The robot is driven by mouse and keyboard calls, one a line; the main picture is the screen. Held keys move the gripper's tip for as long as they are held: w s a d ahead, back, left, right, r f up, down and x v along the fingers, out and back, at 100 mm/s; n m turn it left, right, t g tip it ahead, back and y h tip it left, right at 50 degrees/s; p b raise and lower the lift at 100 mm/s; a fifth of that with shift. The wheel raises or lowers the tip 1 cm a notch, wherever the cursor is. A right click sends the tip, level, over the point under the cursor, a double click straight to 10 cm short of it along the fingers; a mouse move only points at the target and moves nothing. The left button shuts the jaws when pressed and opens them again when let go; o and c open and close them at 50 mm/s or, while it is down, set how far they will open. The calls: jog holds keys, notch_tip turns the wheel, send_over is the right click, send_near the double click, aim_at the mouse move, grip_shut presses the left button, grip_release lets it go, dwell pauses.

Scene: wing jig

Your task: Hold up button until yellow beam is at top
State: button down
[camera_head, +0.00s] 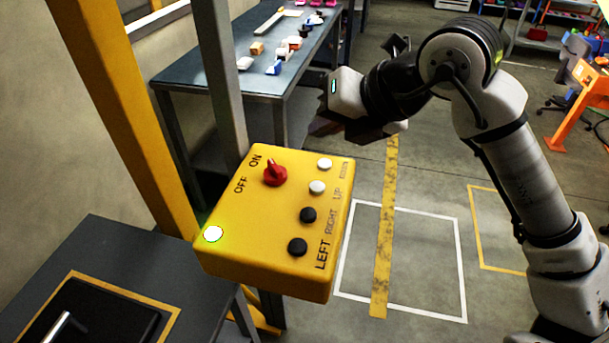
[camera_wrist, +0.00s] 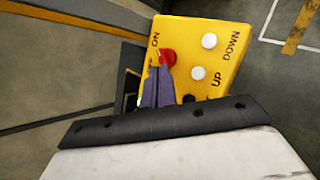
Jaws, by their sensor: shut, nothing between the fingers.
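The yellow control box (camera_head: 275,215) hangs in the middle of the head view and shows in the wrist view (camera_wrist: 222,62). Its white UP button (camera_head: 317,187) sits between the white DOWN button (camera_head: 324,163) and the black RIGHT button (camera_head: 308,215); UP also shows in the wrist view (camera_wrist: 198,73). My gripper (camera_head: 318,127) is above and beyond the box's far edge, apart from the buttons. In the wrist view its purple fingers (camera_wrist: 157,87) are together and empty, overlapping the box beside the red switch. I cannot identify the yellow beam in either view.
A red switch (camera_head: 275,175) and a lit greenish-white lamp (camera_head: 213,234) are on the box. A yellow post (camera_head: 120,100) and a grey post (camera_head: 219,80) stand left. A workbench (camera_head: 200,72) with small parts is behind.

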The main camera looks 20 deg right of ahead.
jog(key=shift+d, duration=0.1)
dwell(0.3)
jog(key=b, duration=0.4)
send_over(322, 189)
notch_tip(322, 189, down, 8)
jog(key=shift+r, duration=0.1)
jog(key=shift+f+b, duration=0.5)
jog(key=shift+b, duration=0.2)
jog(key=shift+f, duration=0.1)
dwell(1.3)
jog(key=shift+f+b, duration=0.35)
jog(key=shift+b, duration=0.45)
